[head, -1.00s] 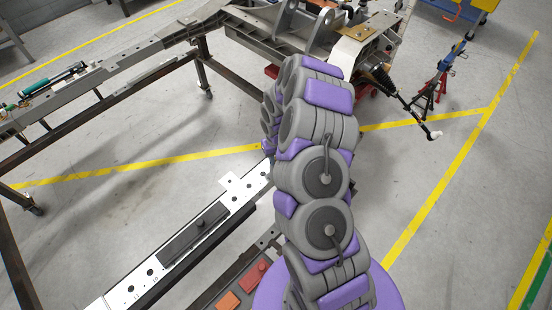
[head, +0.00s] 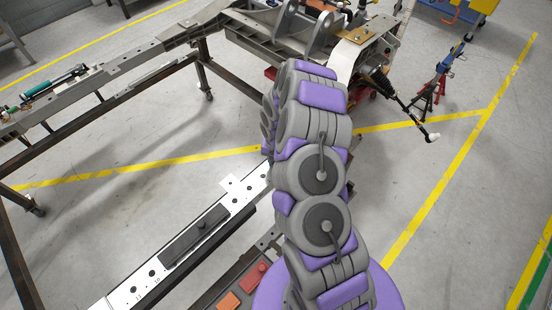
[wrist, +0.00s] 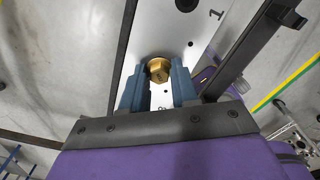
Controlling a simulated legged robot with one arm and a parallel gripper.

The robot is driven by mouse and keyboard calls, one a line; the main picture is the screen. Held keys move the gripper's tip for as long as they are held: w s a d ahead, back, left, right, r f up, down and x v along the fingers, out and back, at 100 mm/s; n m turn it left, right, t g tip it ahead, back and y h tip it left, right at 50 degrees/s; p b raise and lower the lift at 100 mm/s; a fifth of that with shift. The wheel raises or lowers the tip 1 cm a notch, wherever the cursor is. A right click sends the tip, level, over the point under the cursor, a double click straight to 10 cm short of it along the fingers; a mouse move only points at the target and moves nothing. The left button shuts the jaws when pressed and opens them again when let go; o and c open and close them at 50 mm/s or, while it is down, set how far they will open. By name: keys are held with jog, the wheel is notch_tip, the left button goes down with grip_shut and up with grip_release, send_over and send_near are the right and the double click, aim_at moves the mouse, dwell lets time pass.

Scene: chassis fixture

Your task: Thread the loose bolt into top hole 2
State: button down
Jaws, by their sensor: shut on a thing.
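The loose bolt (wrist: 158,69) is brass with a hex head and sits between the blue-grey fingertips of my gripper (wrist: 160,80) in the wrist view. My gripper is shut on it over the white top plate of the rail (wrist: 165,30).
A dark block with a knob (head: 195,236) lies on the rail. Orange-red parts (head: 228,301) lie in a dark tray beside it. A chassis frame (head: 100,70) stands on legs behind. A dark bar (wrist: 245,55) stands close right of the gripper in the wrist view.

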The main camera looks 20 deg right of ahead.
jog(key=m+p, duration=0.1)
jog(key=m, duration=0.3)
jog(key=m+p, duration=0.1)
jog(key=m, duration=0.2)
jog(key=shift+f, duration=0.15)
